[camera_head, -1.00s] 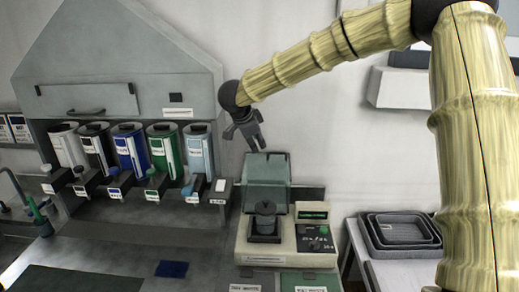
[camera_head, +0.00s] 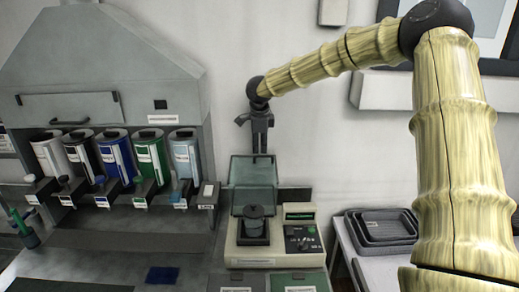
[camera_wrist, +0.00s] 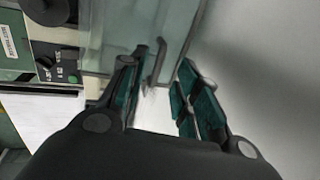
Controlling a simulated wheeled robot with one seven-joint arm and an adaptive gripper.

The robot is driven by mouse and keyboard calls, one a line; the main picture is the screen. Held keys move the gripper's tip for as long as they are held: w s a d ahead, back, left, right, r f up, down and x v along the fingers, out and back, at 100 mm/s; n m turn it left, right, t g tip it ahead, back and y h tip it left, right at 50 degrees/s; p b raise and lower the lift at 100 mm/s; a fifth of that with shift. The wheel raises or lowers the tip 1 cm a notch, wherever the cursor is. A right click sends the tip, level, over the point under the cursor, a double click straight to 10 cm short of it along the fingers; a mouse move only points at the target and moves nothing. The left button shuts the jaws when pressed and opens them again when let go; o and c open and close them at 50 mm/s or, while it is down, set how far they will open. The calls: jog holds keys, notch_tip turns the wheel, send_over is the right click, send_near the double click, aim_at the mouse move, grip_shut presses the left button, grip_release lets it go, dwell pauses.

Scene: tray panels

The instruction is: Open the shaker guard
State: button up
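The shaker (camera_head: 238,250) is a cream bench unit with a lidded grey pot (camera_head: 254,220) in its well. Its guard (camera_head: 243,178), a translucent teal panel, stands raised behind the pot. In the wrist view the guard (camera_wrist: 112,28) fills the upper middle, with a dark bar handle (camera_wrist: 155,64) on it. My gripper (camera_head: 261,150) points down at the guard's top edge. In the wrist view my gripper (camera_wrist: 163,78) is open, its teal-padded fingers apart. The handle shows between or just beyond the fingertips; I cannot tell whether they touch it.
A hood with several coloured canisters (camera_head: 118,158) stands to the left. Stacked dark trays (camera_head: 384,225) sit on a side table at right. A control panel with a knob (camera_head: 302,238) is right of the pot. The wall is close behind the guard.

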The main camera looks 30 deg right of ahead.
jog(key=p, duration=0.1)
send_over(259, 164)
jog(key=shift+s+f, duration=0.15)
jog(key=shift+f, duration=1.95)
grip_shut()
